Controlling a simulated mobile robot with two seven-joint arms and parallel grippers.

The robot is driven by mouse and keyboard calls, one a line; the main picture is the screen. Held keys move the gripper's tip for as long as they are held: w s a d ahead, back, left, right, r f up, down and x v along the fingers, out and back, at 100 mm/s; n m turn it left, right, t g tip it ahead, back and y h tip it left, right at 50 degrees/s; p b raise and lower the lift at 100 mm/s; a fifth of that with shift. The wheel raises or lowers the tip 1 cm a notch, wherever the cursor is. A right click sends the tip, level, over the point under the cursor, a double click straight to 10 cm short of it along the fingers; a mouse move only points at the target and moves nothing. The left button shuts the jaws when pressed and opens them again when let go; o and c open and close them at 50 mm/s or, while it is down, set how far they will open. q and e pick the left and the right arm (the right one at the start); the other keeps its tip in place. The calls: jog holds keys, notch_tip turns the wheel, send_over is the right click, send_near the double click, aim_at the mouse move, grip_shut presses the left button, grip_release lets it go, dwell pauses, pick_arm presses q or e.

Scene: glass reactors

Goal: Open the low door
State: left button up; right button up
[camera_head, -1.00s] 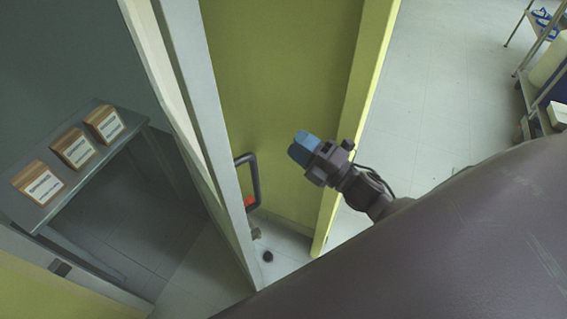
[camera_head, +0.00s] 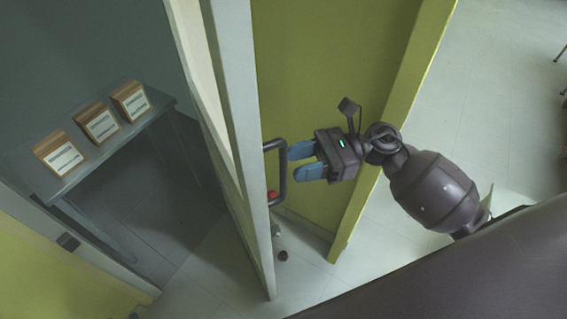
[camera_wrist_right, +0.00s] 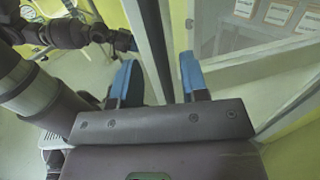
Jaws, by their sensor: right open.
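The pale grey door (camera_head: 240,120) stands edge-on in the middle of the head view. A dark bar handle (camera_head: 283,175) is on its right face, with a red spot (camera_head: 272,195) beside it.
Left of the door, a grey table (camera_head: 85,165) holds three labelled brown boxes (camera_head: 101,123). A small dark stop (camera_head: 283,256) is on the floor. Pale floor (camera_head: 490,110) is open at right.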

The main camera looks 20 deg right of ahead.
aim_at(283, 166)
jog(key=shift+w+a, duration=0.15)
jog(key=shift+a, duration=1.6)
jog(key=shift+c, duration=0.5)
grip_shut()
